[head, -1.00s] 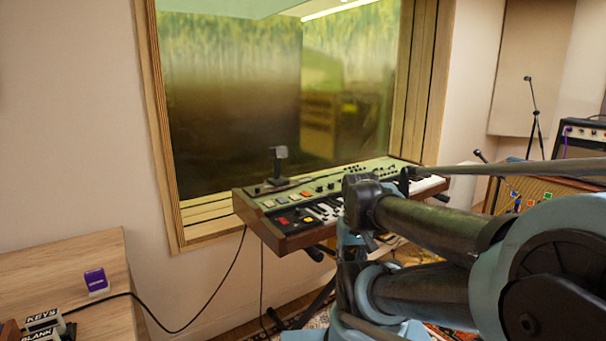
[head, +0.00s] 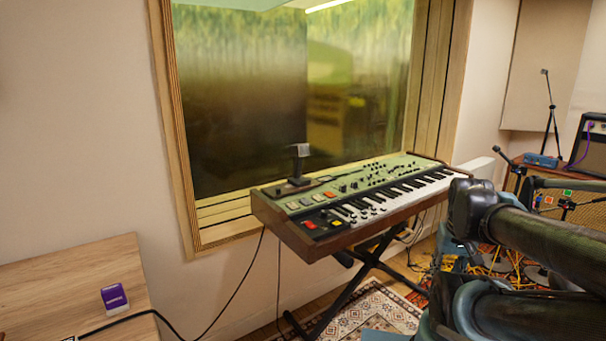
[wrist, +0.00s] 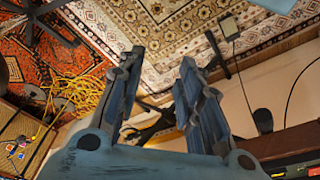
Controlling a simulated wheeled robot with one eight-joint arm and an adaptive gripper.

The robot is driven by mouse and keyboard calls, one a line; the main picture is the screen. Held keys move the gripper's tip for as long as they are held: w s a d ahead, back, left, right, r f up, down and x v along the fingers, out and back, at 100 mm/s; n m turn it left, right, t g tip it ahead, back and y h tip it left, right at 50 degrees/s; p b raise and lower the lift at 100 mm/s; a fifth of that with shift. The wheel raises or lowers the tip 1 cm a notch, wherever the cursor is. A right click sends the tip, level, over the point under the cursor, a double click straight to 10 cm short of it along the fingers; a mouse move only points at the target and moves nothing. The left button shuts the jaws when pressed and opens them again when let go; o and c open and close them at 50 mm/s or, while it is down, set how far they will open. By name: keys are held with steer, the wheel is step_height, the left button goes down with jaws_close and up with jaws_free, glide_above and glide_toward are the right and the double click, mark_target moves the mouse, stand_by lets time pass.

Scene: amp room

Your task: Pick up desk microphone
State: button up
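The desk microphone (head: 299,165) is small and dark with a grey head. It stands upright on the left rear part of the green keyboard synthesizer (head: 352,197), in front of the window. My gripper (wrist: 162,60) is open in the wrist view, with nothing between its two fingers, and faces down over the floor and rugs. In the head view my arm is at the lower right, right of the keyboard and apart from the microphone; the gripper itself is not clearly seen there. I cannot make out the microphone in the wrist view.
The keyboard rests on a black folding stand (head: 350,281) beside the wall and window. A wooden desk (head: 60,290) with a purple-and-white box (head: 114,299) is at the lower left. Cables hang between them. A mic stand (head: 549,118) and amplifiers (head: 588,145) are at the right.

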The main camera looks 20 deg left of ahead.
steer(key=o, duration=0.6)
steer(key=shift+s+a+r, duration=0.1)
steer(key=shift+s+r, duration=0.1)
steer(key=shift+s, duration=0.05)
steer(key=shift+o, duration=0.6)
steer(key=w+a+r+n+t+y, duration=0.1)
steer(key=w+a+r+n+y, duration=0.2)
steer(key=w+a, duration=0.4)
steer(key=w+a+r+n+t+y, duration=0.2)
steer(key=w+a+r+n+y, duration=0.2)
steer(key=w+a, duration=0.3)
steer(key=a+r, duration=0.1)
steer(key=a, duration=0.3)
steer(key=shift+w, duration=0.4)
steer(key=n+t+y, duration=0.3)
steer(key=t+y, duration=0.3)
steer(key=y, duration=0.1)
glide_toward(299, 154)
steer(key=d+f, duration=0.1)
steer(key=d, duration=0.4)
steer(key=shift+s+x, duration=0.25)
steer(key=shift+x, duration=8.55)
